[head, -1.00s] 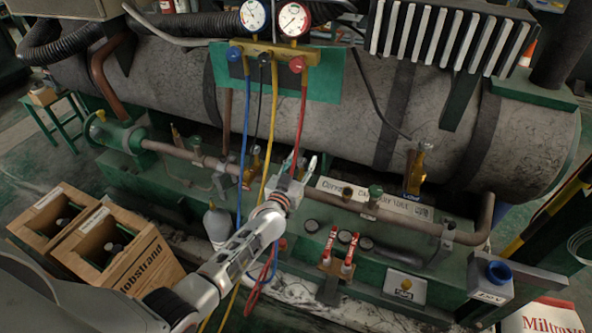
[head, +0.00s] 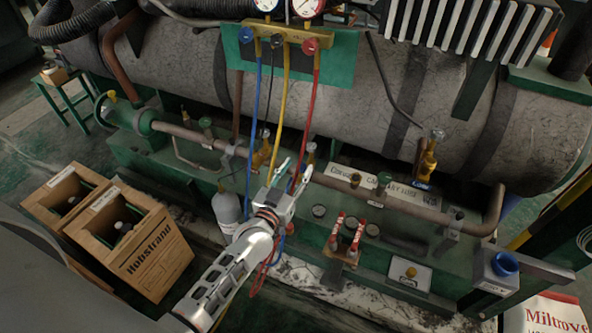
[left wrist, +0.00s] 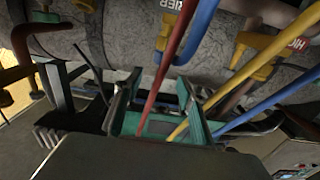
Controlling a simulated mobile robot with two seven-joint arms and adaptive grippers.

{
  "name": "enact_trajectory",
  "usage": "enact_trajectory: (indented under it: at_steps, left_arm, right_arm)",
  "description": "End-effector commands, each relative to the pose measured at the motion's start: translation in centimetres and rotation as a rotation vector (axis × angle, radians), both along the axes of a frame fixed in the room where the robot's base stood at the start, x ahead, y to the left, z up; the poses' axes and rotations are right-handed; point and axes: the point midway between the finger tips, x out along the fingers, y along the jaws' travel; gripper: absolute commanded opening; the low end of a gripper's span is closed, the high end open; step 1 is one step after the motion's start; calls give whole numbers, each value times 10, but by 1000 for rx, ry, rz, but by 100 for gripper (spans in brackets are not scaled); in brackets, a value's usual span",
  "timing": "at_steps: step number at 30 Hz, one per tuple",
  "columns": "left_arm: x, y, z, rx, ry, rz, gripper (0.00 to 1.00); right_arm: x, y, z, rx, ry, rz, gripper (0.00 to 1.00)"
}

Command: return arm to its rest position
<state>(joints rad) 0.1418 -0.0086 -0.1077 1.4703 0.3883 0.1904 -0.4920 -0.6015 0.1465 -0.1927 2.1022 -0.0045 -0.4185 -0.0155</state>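My left arm reaches in from the lower left in the head view. Its gripper (head: 294,174) is in front of the green skid, by the lower run of the red hose (head: 312,110) and yellow hose (head: 284,105). The two fingers stand apart, and the left wrist view (left wrist: 154,100) also shows a gap between them. The red hose (left wrist: 168,65) and yellow hose (left wrist: 205,65) cross the wrist view near the fingers. I cannot tell whether a hose lies between them. No held object shows. My right gripper is not in view.
The gauge manifold (head: 272,37) with blue, yellow and red hoses hangs before the large grey tank (head: 350,110). A grey cylinder (head: 227,209) stands just left of the gripper. Wooden crates (head: 150,262) are at left.

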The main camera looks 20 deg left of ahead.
Motion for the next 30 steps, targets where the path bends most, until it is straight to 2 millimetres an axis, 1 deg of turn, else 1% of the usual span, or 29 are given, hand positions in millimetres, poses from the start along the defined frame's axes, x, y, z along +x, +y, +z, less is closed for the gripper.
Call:
enact_trajectory:
  at_steps: [11, 13, 15, 17, 20, 21, 23, 24, 26, 27, 29, 30]
  left_arm:
    - [-1, 0, 0, 1, 2, -1, 40]
    - [-7, -2, 0, 7, 11, -9, 40]
    - [-20, -5, -2, 19, 33, -27, 40]
    - [-39, -9, -4, 36, 65, -51, 40]
    - [-84, -18, -12, 70, 142, -100, 40]
    - [-104, -22, -16, 85, 180, -120, 40]
    - [-136, -26, -23, 107, 240, -147, 40]
    - [-158, -28, -27, 121, 280, -164, 40]
    - [-191, -32, -32, 141, 342, -185, 40]
    - [-212, -33, -35, 153, 380, -197, 40]
    - [-242, -34, -39, 171, 438, -212, 40]
    - [-261, -35, -41, 181, 471, -219, 40]
  right_arm:
    - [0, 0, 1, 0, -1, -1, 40]
    - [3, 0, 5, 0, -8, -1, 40]
    - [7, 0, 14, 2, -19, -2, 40]
    - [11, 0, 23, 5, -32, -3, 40]
    - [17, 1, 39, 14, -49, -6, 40]
    - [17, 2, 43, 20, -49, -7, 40]
    - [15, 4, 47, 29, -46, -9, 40]
    - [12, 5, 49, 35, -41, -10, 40]
    - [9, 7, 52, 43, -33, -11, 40]
    - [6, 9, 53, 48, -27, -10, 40]
    - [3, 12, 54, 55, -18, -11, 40]
    - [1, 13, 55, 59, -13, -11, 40]
